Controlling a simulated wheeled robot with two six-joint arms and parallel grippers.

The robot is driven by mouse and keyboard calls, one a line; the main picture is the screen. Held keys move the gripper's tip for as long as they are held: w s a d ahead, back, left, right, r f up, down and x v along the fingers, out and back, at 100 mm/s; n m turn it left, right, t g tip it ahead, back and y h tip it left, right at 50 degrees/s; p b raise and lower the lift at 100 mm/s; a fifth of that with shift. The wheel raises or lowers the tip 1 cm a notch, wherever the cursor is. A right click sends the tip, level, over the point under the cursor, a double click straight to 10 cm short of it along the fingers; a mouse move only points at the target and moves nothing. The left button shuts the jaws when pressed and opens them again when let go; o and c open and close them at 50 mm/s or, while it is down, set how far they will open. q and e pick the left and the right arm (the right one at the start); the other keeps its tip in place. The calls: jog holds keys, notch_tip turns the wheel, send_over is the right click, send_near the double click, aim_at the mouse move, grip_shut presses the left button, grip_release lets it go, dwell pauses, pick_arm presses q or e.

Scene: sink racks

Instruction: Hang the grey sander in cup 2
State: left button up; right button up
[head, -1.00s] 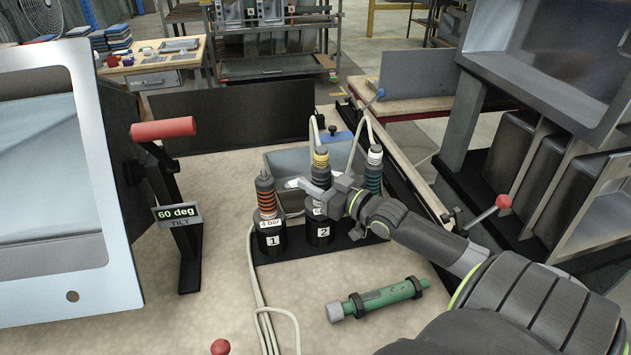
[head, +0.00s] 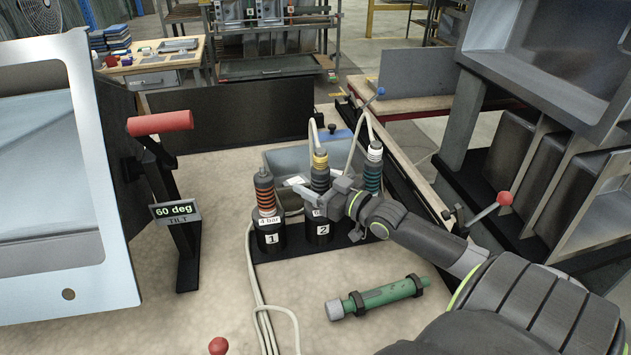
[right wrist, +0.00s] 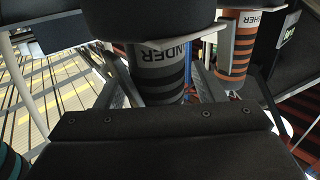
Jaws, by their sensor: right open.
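The grey sander (head: 320,177), with a yellow collar and a hose on top, stands upright in cup 2 (head: 318,238), the black middle cup of the rack. In the right wrist view its dark-striped grey body (right wrist: 160,75) shows part of an upside-down label ending in "NDER". My right gripper (head: 325,194) is open at the sander, just above cup 2. Its two fingers lie on either side of the grey body in the right wrist view. The gripper hides the sander's lower part and some of the cup's top. My left gripper is not in view.
An orange-striped tool (head: 265,194) stands in cup 1 (head: 271,240), left of the sander. A teal tool (head: 373,170) stands to its right. A green cylinder (head: 385,295) lies on the bench in front. A grey bin (head: 285,165) is behind the rack. Hoses run along the bench.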

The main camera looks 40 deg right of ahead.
jog(key=shift+s, duration=0.3)
jog(key=s+p, duration=0.2)
jog(key=s, duration=0.1)
jog(key=s+d+p, duration=0.1)
jog(key=s, duration=0.1)
jog(key=shift+s+r, duration=0.15)
jog(key=shift+r, duration=0.05)
jog(key=p, duration=0.2)
send_near(327, 188)
jog(key=shift+s+d+f, duration=0.1)
jog(key=shift+s+d, duration=0.1)
jog(key=shift+s, duration=0.75)
jog(key=shift+s+d, duration=0.15)
jog(key=shift+s, duration=0.8)
